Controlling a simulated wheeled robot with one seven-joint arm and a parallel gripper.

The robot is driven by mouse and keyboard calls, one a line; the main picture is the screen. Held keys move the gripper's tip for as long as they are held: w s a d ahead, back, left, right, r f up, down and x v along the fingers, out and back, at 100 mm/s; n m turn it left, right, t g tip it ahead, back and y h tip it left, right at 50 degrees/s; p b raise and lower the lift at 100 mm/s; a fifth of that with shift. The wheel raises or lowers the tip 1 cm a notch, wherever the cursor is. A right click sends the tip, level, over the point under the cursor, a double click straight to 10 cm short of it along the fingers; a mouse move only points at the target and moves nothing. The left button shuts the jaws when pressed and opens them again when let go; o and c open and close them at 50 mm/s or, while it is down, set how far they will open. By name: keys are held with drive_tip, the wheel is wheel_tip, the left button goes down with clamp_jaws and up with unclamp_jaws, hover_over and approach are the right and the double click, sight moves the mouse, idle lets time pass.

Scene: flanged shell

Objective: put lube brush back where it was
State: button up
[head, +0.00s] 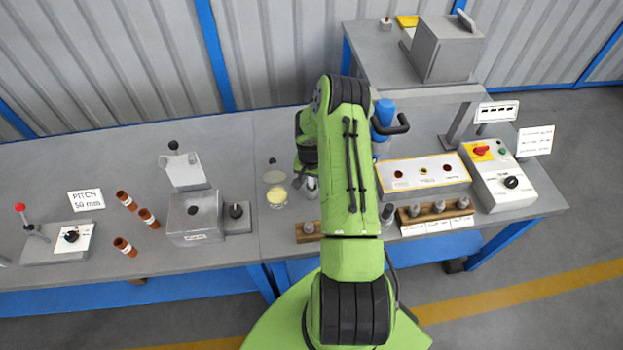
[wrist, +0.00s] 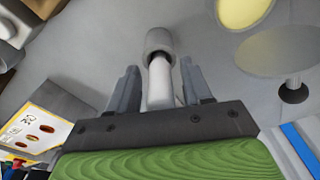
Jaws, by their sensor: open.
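A pale rod with a grey collar, possibly the lube brush (wrist: 160,82), shows in the wrist view between the fingers of my gripper (wrist: 160,72). My fingers stand open on either side of it, with gaps visible. I cannot tell whether the grey collar is part of it or a holder. In the head view, a small grey-white piece (head: 311,186) shows beside my arm, which hides most of that spot. A yellow-filled round dish (head: 276,194) lies just left of it; its yellow disc also shows in the wrist view (wrist: 240,10).
A clear disc (head: 274,176) with a black knob is behind the dish. A metal box (head: 195,220) stands left. A wooden rack (head: 435,213) with grey pegs, a three-hole panel (head: 423,173), a blue bottle (head: 384,114) and a control box (head: 508,184) stand right.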

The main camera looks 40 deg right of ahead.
drive_tip(key=a+r+n+t, duration=0.15)
drive_tip(key=a+r, duration=0.25)
drive_tip(key=r, duration=0.8)
drive_tip(key=a+r+n+g, duration=0.1)
drive_tip(key=a+r+n, duration=0.15)
drive_tip(key=r, duration=0.95)
drive_tip(key=s+a+r+n+t+h, duration=0.15)
drive_tip(key=s+a+r, duration=0.25)
drive_tip(key=a+r, duration=0.5)
drive_tip(key=s+a+r+n+t+y, duration=0.1)
drive_tip(key=s+a+r+n, duration=0.1)
drive_tip(key=s+a, duration=0.3)
drive_tip(key=s+a+r+n+t+y, duration=0.1)
drive_tip(key=s+a+r+n+t, duration=0.1)
drive_tip(key=s, duration=0.9)
drive_tip(key=shift+a+r+n, duration=0.7)
drive_tip(key=shift+a+n, duration=0.25)
drive_tip(key=shift+a, duration=0.9)
